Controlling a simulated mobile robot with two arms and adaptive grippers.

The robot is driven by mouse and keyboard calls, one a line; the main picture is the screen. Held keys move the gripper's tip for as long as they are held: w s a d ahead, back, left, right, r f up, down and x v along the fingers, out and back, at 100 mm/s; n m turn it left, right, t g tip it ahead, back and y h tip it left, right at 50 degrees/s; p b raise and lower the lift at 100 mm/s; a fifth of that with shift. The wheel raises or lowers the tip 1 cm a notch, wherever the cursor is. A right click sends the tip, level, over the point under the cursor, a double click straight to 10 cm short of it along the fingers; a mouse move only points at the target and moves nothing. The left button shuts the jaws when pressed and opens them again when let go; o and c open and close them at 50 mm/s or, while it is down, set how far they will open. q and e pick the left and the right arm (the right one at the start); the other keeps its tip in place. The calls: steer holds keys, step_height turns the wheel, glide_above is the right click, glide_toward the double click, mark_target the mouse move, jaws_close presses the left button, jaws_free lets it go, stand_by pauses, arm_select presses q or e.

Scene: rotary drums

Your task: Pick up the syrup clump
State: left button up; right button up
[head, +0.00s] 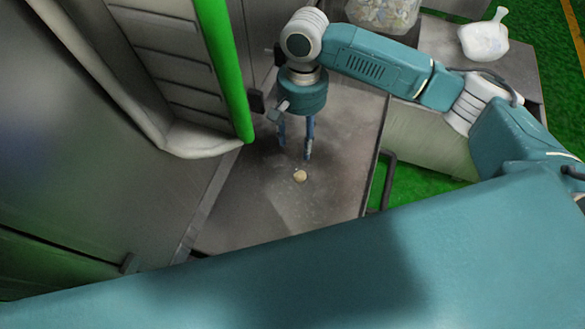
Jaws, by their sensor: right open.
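The syrup clump (300,176) is a small pale tan lump. It lies on a grey metal surface (250,215) in the middle of the head view. My right gripper (296,151) points down just behind the clump, with its two blue fingers apart and nothing between them. The clump sits a little in front of the fingertips, and how high the fingertips are above the surface is hard to tell. My left gripper is not in view.
A green-edged panel (228,70) of a grey machine stands close on the left of my right gripper. A dark handle (388,180) is at the surface's right edge. A clear container (383,14) and a whitish bag (484,41) are at the back right. The surface around the clump is bare.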

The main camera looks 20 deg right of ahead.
step_height(320, 180, down, 6)
steer(key=b, duration=0.5)
glide_above(300, 175)
steer(key=f, duration=0.2)
steer(key=w+f, duration=0.1)
steer(key=f, duration=0.1)
steer(key=shift+a+f, duration=0.2)
steer(key=shift+f, duration=0.1)
steer(key=shift+s+f, duration=0.15)
steer(key=shift+f, duration=0.45)
steer(key=f, duration=0.3)
steer(key=shift+s+d+f+p, duration=0.2)
steer(key=shift+s+f+p, duration=0.1)
steer(key=shift+p, duration=0.05)
steer(key=shift+f, duration=0.45)
steer(key=c, duration=0.8)
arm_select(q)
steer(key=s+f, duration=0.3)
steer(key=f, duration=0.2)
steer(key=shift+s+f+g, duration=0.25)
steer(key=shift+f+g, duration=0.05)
arm_select(e)
steer(key=shift+c, duration=0.3)
steer(key=shift+c, duration=0.2)
